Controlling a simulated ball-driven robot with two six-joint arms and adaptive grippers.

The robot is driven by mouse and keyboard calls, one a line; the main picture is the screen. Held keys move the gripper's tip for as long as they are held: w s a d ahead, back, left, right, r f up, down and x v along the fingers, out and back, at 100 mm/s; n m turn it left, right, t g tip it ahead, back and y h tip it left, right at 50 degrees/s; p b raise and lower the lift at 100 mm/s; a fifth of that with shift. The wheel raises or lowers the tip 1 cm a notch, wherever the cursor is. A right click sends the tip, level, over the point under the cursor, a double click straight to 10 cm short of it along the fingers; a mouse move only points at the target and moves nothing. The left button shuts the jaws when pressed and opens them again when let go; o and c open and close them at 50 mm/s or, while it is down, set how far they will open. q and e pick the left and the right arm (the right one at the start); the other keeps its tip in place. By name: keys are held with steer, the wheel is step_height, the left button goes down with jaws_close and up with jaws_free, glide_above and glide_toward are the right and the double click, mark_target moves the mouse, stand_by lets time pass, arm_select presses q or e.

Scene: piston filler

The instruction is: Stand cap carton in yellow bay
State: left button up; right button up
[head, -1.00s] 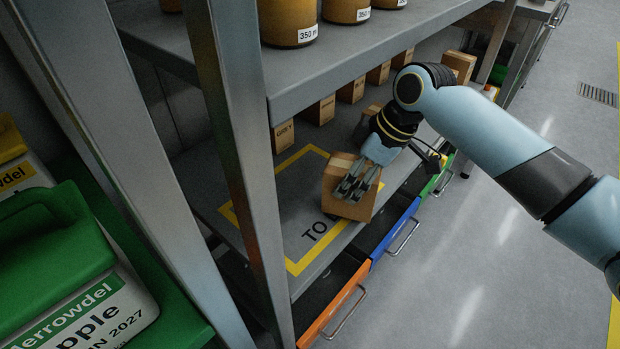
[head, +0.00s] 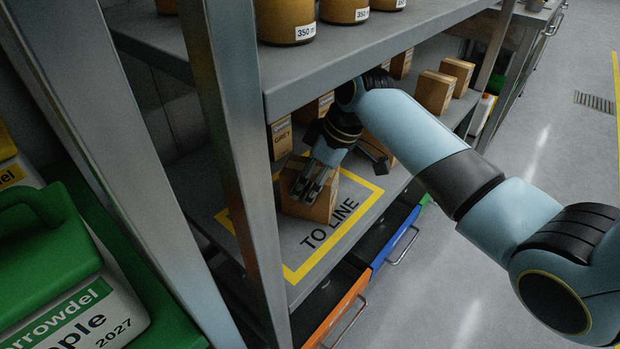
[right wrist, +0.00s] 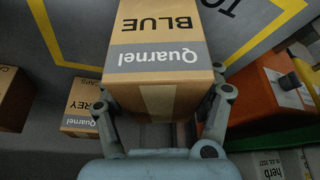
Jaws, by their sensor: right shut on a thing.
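The cap carton (head: 312,213) is a brown box with a grey band. In the right wrist view, the carton (right wrist: 158,92) reads "Quarnel" and "BLUE", upside down in the picture. My right gripper (head: 304,192) is shut on it, with one finger on each side in the wrist view (right wrist: 165,108). The carton is within the yellow-outlined bay (head: 292,242), marked "TO LINE", on the lower shelf, toward its left part. It looks slightly tilted in the head view. I cannot tell whether its base touches the shelf. My left gripper is not in view.
Two cartons (head: 434,92) stand farther right. The upper shelf (head: 300,80), holding jars, is close above my arm. A metal post (head: 235,150) stands at left. Orange (head: 335,310) and blue drawers are below.

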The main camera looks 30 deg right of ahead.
steer(key=o, duration=1.3)
steer(key=shift+o, duration=0.2)
steer(key=shift+r, duration=0.2)
steer(key=shift+s+d+r+p, duration=0.15)
steer(key=shift+r+p, duration=0.25)
steer(key=shift+r, duration=0.1)
steer(key=s+d+p, duration=0.2)
steer(key=s+d, duration=0.6)
steer(key=s, duration=0.1)
steer(key=s+d+f+m+h, duration=0.1)
steer(key=s+f+m, duration=0.1)
steer(key=s+f, duration=0.35)
steer(key=s+d+f+m+g+h, duration=0.1)
steer(key=s+d+f+m, duration=0.15)
steer(key=f, duration=0.65)
steer(key=s+f+m+h, duration=0.1)
steer(key=s+f+m, duration=0.1)
steer(key=s+f, duration=0.4)
steer(key=s+a+f, duration=0.2)
steer(key=s+f, duration=0.2)
steer(key=s, duration=0.4)
steer(key=s+a+f+m+g, duration=0.1)
steer(key=s+a+f, duration=0.1)
steer(key=s+f, duration=0.3)
steer(key=s+a+f, duration=0.2)
steer(key=s+f, duration=0.2)
steer(key=s, duration=0.9)
steer(key=shift+s+f+g+h, duration=0.25)
steer(key=shift+g+h, duration=0.05)
steer(key=shift+g, duration=0.1)
